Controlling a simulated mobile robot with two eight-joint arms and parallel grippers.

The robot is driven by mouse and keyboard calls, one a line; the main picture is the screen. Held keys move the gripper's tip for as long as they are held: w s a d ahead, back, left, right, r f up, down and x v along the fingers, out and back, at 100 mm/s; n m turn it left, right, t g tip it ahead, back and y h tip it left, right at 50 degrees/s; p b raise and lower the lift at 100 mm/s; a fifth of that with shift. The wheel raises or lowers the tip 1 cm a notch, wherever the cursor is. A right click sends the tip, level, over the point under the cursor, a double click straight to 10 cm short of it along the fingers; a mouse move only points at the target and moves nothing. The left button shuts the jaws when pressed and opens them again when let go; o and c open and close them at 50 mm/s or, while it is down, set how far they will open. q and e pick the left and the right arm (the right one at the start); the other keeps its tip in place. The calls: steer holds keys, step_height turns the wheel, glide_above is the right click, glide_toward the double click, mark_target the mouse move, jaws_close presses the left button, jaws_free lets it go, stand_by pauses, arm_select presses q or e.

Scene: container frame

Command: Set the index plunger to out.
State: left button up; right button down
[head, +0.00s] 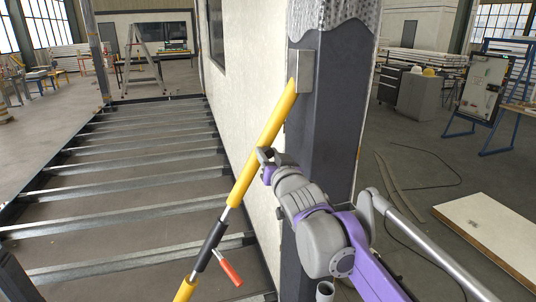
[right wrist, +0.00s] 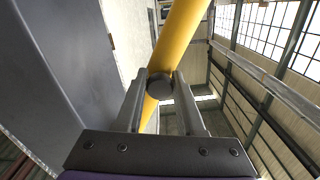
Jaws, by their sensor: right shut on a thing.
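A yellow brace tube (head: 262,140) runs diagonally from a bracket on the dark post down to the lower left. The index plunger's dark round knob (right wrist: 160,90) shows in the right wrist view in front of the yellow tube (right wrist: 182,35). My right gripper (head: 266,158) is at the tube's side, its fingers shut on the knob from both sides. In the head view the fingers hide the knob, and I cannot tell how far it is pulled out. My left gripper is not in view.
The tube has a black sleeve (head: 212,240) and a red handle (head: 230,272) lower down. The dark post (head: 328,110) and white wall panel (head: 250,75) stand close behind. Floor beams (head: 130,182) lie open at left. A white board (head: 492,232) lies at right.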

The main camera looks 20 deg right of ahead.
stand_by(0.7)
steer(key=shift+s+f, duration=0.1)
steer(key=shift+s, duration=0.75)
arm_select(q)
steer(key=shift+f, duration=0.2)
arm_select(e)
steer(key=c, duration=0.5)
jaws_free()
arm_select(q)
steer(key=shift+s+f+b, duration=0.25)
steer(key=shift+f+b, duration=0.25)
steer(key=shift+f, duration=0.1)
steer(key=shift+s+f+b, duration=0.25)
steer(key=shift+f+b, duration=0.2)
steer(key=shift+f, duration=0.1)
arm_select(e)
steer(key=s, duration=1.1)
steer(key=shift+d, duration=0.2)
